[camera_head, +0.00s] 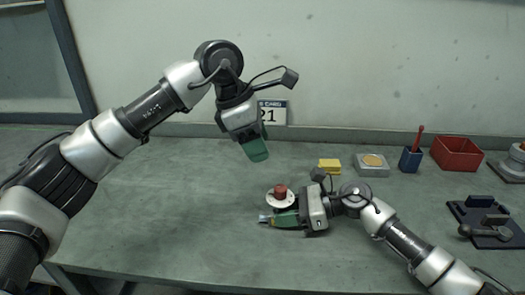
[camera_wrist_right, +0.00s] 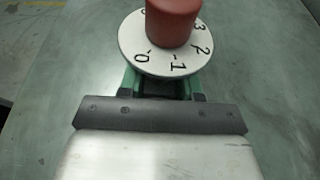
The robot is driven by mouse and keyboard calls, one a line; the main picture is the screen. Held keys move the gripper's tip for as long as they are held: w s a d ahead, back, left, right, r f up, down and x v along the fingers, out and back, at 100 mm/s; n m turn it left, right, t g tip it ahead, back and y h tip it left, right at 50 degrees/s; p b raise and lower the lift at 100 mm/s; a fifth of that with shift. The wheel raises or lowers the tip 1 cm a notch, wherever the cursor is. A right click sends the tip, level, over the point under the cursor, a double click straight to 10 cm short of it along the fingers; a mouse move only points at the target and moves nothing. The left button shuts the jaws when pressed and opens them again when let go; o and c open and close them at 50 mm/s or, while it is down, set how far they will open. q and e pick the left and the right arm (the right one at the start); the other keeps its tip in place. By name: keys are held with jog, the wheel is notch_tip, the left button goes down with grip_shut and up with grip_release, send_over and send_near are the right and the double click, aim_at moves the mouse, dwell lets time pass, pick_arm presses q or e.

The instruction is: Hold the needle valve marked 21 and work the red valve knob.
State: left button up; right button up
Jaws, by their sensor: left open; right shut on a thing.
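The needle valve stands on the bench with a red knob (camera_head: 281,191) above a white round dial (camera_head: 272,200). In the right wrist view the red knob (camera_wrist_right: 173,22) rises from the numbered dial (camera_wrist_right: 150,62), whose marks include 0, 1, 2 and 3. My right gripper (camera_head: 285,219) is low at the valve and shut on its body below the dial; the grip itself is mostly hidden. My left gripper (camera_head: 257,150) is open and empty, pointing down, well above and behind the valve. A sign marked 21 (camera_head: 273,113) stands at the wall, partly hidden by the left gripper.
At the back right are a yellow block (camera_head: 329,165), a grey box with a tan disc (camera_head: 372,164), a blue cup (camera_head: 410,160) and a red bin (camera_head: 457,153). A dark fixture (camera_head: 485,222) lies at the right. The bench's left half is clear.

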jog(key=o, duration=0.8)
